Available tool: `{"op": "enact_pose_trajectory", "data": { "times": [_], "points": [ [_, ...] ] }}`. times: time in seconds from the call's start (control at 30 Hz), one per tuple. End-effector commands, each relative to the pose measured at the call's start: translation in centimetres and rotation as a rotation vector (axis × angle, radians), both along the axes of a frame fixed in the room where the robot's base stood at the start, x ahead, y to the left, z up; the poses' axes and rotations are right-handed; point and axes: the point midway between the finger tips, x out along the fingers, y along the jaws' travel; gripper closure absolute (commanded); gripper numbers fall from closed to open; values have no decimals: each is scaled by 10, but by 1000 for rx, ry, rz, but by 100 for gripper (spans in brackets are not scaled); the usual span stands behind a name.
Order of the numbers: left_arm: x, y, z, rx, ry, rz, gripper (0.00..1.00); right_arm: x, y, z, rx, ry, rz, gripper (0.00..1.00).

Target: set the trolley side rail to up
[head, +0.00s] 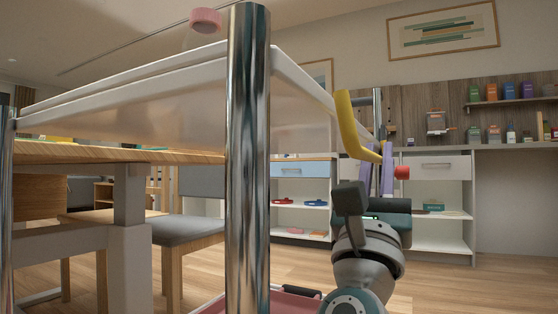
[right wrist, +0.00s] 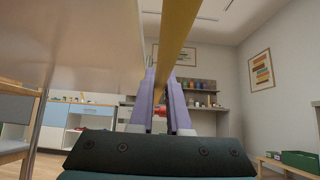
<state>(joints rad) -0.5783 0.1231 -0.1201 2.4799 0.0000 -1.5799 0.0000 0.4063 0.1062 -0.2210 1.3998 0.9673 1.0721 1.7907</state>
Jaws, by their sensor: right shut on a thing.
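The trolley (head: 247,170) stands close in front of me, with shiny posts and a white top shelf (head: 120,85). A yellow side rail (head: 346,125) is at its right side, near the shelf's edge. It bends from a steep part to a shorter part lower down. My right gripper (head: 376,158) comes up from below, its purple fingers at the rail's lower part. In the right wrist view the yellow rail (right wrist: 179,30) runs overhead between the fingertips (right wrist: 163,72), and the gripper is shut on it. A red knob (head: 401,173) sits just right of the fingers. My left gripper is out of view.
A pink cup-like thing (head: 205,20) is at the shelf's top, beside the near post. A wooden table (head: 190,157) and a grey-seated chair (head: 183,231) stand behind the trolley. A counter with drawers (head: 436,168) lines the back wall. Floor at right is open.

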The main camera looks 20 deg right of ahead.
Motion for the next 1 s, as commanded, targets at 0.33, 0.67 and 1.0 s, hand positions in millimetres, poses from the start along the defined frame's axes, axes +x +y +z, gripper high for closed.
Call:
{"op": "enact_pose_trajectory", "data": {
  "times": [0.33, 0.67, 1.0],
  "points": [
    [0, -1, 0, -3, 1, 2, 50, 0, 0, -1, 1, 1, 0, 100],
    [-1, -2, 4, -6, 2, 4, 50, -1, -1, 1, -11, 16, 0, 100],
    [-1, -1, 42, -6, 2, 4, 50, -7, -7, 11, -127, 153, -2, 100]
  ]
}}
